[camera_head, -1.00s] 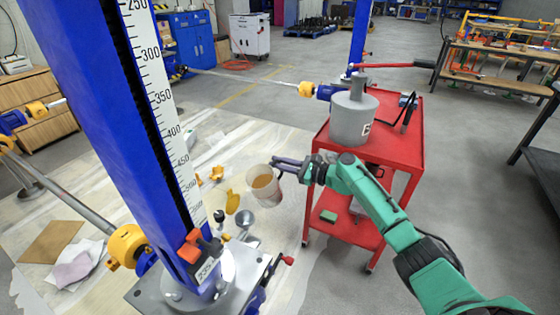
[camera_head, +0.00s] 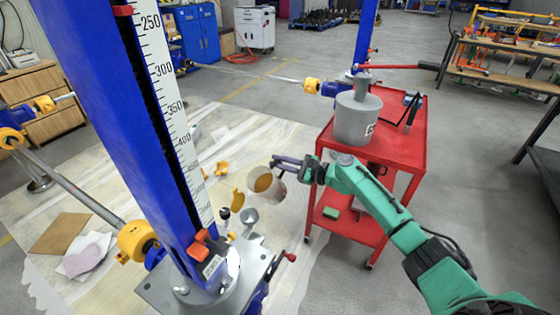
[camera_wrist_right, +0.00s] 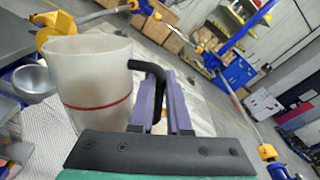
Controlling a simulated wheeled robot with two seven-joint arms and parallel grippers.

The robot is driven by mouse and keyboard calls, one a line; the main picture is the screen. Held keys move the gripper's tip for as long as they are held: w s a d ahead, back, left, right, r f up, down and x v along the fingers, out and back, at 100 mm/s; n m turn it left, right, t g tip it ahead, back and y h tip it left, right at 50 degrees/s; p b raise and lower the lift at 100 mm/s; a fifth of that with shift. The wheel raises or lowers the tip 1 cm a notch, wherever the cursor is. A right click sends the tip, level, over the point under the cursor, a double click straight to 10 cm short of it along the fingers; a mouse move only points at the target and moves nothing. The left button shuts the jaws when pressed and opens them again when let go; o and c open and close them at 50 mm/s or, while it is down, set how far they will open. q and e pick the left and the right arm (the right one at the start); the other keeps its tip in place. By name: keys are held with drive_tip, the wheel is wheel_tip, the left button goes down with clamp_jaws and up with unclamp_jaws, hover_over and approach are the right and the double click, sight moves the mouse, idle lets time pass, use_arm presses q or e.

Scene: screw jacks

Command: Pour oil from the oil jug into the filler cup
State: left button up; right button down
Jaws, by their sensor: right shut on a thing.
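The oil jug (camera_head: 268,187) is a pale translucent container with amber oil visible inside its mouth. In the right wrist view the jug (camera_wrist_right: 92,85) has a red line around it and a black handle. My right gripper (camera_head: 285,163) is shut on that handle and holds the jug in the air, left of the red cart. The filler cup (camera_head: 250,216), a grey metal bowl, is below and left of the jug, apart from it. The cup also shows at the left of the right wrist view (camera_wrist_right: 35,80), partly behind the jug. My left gripper is out of view.
A blue column (camera_head: 105,110) with a white scale stands close on the left. A red cart (camera_head: 406,145) carries a grey canister (camera_head: 355,122). A yellow cap-like part (camera_head: 238,200) is beside the cup. A red-handled crank (camera_head: 290,257) sticks out near the column base.

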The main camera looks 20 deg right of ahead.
drive_tip(key=shift+s+a+r+n+p, duration=0.2)
drive_tip(key=shift+a+r+n+p, duration=0.2)
drive_tip(key=shift+r+p, duration=0.2)
drive_tip(key=shift+s+a+r+n+p, duration=0.15)
drive_tip(key=shift+a+r+n+p, duration=0.1)
drive_tip(key=shift+r+n+p, duration=0.35)
drive_tip(key=shift+s+a+r+n+h+p, duration=0.2)
drive_tip(key=shift+a+r+n+h+p, duration=0.25)
drive_tip(key=shift+p, duration=0.55)
drive_tip(key=shift+s+a+r+n+h+p, duration=0.15)
drive_tip(key=shift+r+n+p, duration=0.2)
drive_tip(key=shift+r+p, duration=0.45)
drive_tip(key=shift+s+a+r+n+p, duration=0.25)
drive_tip(key=shift+a+r+n+p, duration=0.25)
drive_tip(key=shift+p, duration=0.75)
drive_tip(key=shift+s+a+r+n+p, duration=0.25)
drive_tip(key=shift+a+r+n+p, duration=0.2)
drive_tip(key=shift+p, duration=0.8)
drive_tip(key=shift+s+a+r+n+t+h+p, duration=0.1)
drive_tip(key=shift+s+a+r+n+h+p, duration=0.35)
drive_tip(key=shift+p, duration=1.2)
drive_tip(key=shift+s+a+r+n+t+h+p, duration=0.1)
drive_tip(key=shift+s+a+r+n+p, duration=0.3)
drive_tip(key=shift+a+n+p, duration=0.95)
drive_tip(key=shift+s+a+r+n+t+h+p, duration=0.15)
drive_tip(key=shift+s+a+r+h+p, duration=0.25)
drive_tip(key=shift+p, duration=1.6)
drive_tip(key=shift+r, duration=0.15)
